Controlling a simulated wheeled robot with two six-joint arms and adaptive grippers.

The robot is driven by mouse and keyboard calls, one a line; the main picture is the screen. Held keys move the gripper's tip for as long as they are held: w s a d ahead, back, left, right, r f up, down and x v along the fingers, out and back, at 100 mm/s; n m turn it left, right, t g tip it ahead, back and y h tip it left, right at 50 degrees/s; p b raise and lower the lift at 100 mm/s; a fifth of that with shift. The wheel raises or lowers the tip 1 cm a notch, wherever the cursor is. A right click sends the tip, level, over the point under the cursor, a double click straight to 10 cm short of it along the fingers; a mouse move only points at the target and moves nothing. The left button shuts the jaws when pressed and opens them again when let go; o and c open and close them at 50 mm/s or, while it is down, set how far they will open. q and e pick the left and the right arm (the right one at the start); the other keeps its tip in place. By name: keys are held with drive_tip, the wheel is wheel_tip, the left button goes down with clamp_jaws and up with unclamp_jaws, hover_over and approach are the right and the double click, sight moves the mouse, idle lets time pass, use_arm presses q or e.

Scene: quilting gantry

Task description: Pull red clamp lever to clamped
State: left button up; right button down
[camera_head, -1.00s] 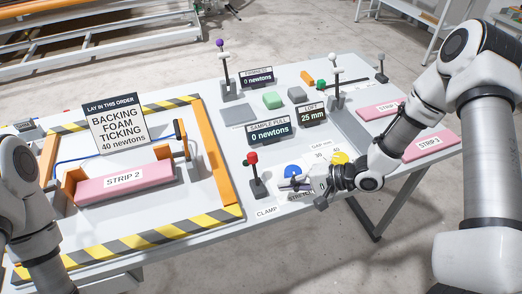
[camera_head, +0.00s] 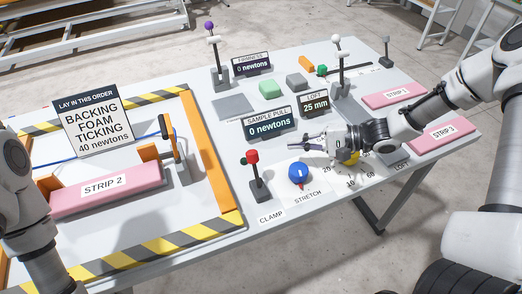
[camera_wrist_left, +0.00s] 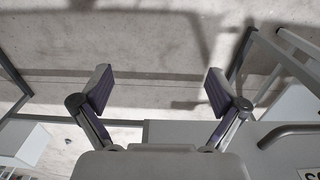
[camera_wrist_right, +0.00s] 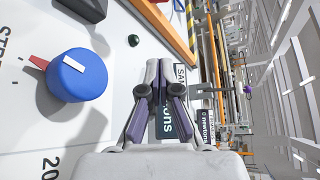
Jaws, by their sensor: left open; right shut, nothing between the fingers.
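The red-knobbed clamp lever (camera_head: 252,157) stands upright on a dark base behind the CLAMP label (camera_head: 270,217), at the table's front edge. My right gripper (camera_head: 300,143) is shut and empty, pointing left, to the right of the red knob and apart from it, behind the blue stretch dial (camera_head: 298,173). In the right wrist view the shut fingers (camera_wrist_right: 165,68) point past the blue dial (camera_wrist_right: 77,75); the red lever knob cannot be made out there. My left gripper (camera_wrist_left: 160,88) is open and empty over the floor in the left wrist view; the head view shows only its arm.
The SAMPLE PULL display (camera_head: 272,125) stands just behind my right gripper. An orange rail (camera_head: 210,155) and the pink STRIP 2 (camera_head: 106,188) lie left of the lever. A purple-knobbed lever (camera_head: 214,60) and a white-knobbed lever (camera_head: 338,60) stand further back.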

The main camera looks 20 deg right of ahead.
sight(255, 169)
drive_tip(key=b+x, duration=0.1)
drive_tip(key=x, duration=0.8)
drive_tip(key=shift+w+a+f+b, duration=0.2)
drive_tip(key=shift+a+f+b, duration=0.05)
drive_tip(key=shift+b, duration=0.05)
drive_tip(key=s+r, duration=0.1)
drive_tip(key=s+a+p, duration=0.1)
drive_tip(key=shift+s+r, duration=0.3)
drive_tip(key=shift+r, duration=0.05)
drive_tip(key=shift+s+r, duration=0.15)
drive_tip(key=shift+s, duration=0.3)
drive_tip(key=shift+w+a, duration=0.1)
drive_tip(key=shift+w, duration=0.1)
